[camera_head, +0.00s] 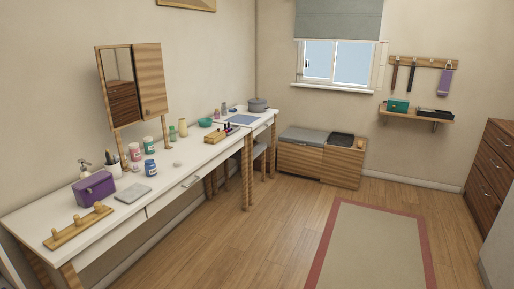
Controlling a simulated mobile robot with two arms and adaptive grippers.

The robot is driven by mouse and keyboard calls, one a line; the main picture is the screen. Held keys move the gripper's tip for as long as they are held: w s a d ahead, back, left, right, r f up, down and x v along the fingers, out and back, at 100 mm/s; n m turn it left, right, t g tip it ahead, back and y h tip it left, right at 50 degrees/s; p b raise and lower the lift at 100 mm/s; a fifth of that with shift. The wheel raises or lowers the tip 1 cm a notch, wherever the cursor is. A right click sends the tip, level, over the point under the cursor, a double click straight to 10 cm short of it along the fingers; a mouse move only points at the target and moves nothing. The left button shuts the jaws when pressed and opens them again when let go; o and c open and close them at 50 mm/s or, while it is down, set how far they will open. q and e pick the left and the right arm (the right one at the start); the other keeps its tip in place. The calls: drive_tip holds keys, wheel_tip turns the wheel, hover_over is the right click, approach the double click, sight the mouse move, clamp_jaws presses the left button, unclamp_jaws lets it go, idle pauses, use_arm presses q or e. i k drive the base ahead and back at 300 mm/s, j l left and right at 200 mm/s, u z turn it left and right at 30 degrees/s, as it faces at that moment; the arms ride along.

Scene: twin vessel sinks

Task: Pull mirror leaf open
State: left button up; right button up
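A wood-framed mirror (120,80) stands on wooden posts at the wall side of a white dressing table, in the left of the head view. Its glass reflects brown furniture. A plain wooden leaf (151,78) stands upright along the mirror's right side and hides part of it from this angle. I cannot tell exactly how far the leaf is swung. Neither of my grippers shows in the head view.
The white table (118,215) carries a purple box (94,189), a wooden peg rack (78,228), and several jars and bottles below the mirror. A grey pot (258,105) stands at the far end. The floor (255,235) beside the table is clear, with a rug (370,245) further right.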

sight(148, 57)
drive_tip(key=i+l+u, duration=0.15)
drive_tip(key=i, duration=0.4)
drive_tip(key=i+l+u, duration=0.2)
drive_tip(key=i, duration=0.35)
drive_tip(key=i+l+u, duration=0.15)
drive_tip(key=i, duration=0.4)
